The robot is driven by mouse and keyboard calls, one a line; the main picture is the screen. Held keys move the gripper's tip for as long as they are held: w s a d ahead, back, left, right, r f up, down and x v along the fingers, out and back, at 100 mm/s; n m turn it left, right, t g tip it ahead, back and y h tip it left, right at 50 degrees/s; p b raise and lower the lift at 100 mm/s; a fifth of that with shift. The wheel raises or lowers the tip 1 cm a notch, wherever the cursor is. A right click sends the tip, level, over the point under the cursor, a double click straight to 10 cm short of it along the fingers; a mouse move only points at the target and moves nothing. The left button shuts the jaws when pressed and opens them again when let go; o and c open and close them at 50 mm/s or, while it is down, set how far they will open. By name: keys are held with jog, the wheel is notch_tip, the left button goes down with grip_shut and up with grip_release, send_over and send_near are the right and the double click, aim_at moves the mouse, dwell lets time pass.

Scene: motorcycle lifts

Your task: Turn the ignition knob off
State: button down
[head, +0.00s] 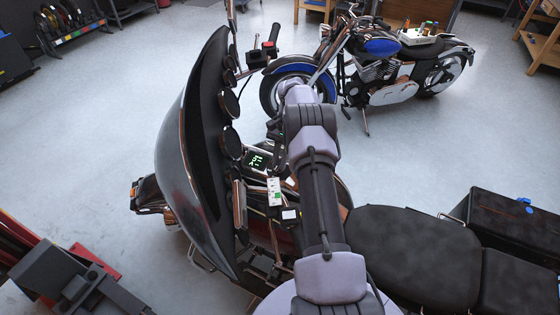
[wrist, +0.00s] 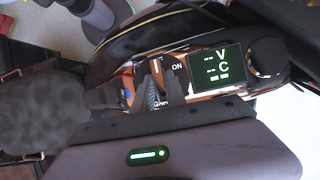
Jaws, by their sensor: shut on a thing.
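The ignition knob (wrist: 156,98) is a dark ribbed piece on the motorcycle's console, in the middle of the wrist view, near printed "ON" lettering. My gripper (wrist: 146,94) is down at the console and shut on the knob. Its body with a green light bar fills the bottom of the wrist view and hides part of the knob and fingers. I cannot tell exactly which way the knob points. A small screen (wrist: 216,66) beside it is lit, showing green dashes with V and C. In the head view the screen (head: 259,160) is left of my arm; the knob is hidden.
A windshield (head: 192,150) with round gauges stands close left of my arm. The dark seat (head: 410,245) lies to the right. A round black piece (wrist: 266,57) is beside the screen. A blue motorcycle (head: 385,65) stands behind.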

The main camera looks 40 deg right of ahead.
dwell(0.4)
jog(key=c, duration=1.4)
grip_release()
jog(key=shift+o, duration=0.2)
